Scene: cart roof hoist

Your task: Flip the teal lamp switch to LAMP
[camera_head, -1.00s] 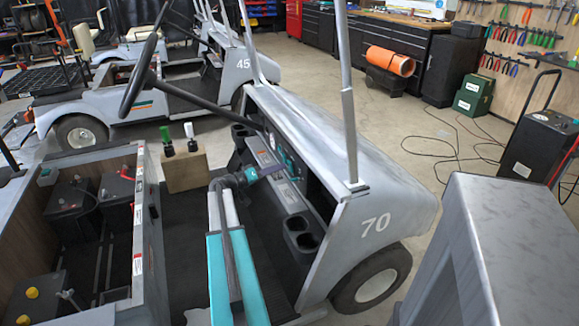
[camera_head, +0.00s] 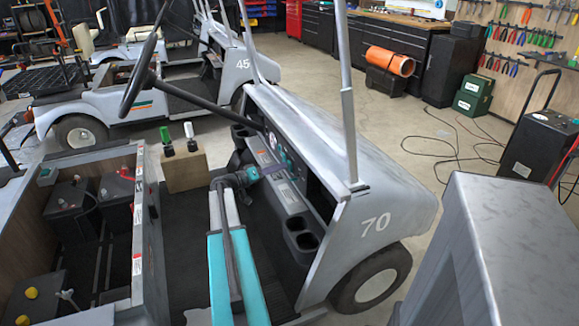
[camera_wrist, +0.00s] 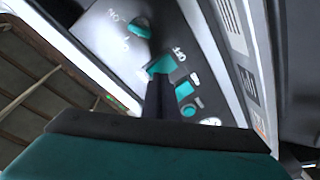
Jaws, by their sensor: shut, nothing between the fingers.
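The dash panel (camera_wrist: 205,70) carries several teal switches. One teal switch (camera_wrist: 161,65) is right at the tips of my gripper (camera_wrist: 158,88), whose dark fingers are shut and empty. I cannot tell whether they touch it. Another teal switch (camera_wrist: 140,28) is farther up the panel, and more teal pieces (camera_wrist: 184,90) sit to the right of the fingers. The white labels are too small and turned to read surely, so I cannot tell which switch is marked LAMP. In the head view my gripper (camera_head: 268,174) is at the dash, its fingertips hard to make out.
Cart 70's steering column (camera_head: 195,98) crosses above the dash on the left. The roof post (camera_head: 346,95) rises to the right. Cup holders (camera_head: 301,237) are below the panel. A wooden block with a green and a white-topped handle (camera_head: 185,170) stands left of my arm.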

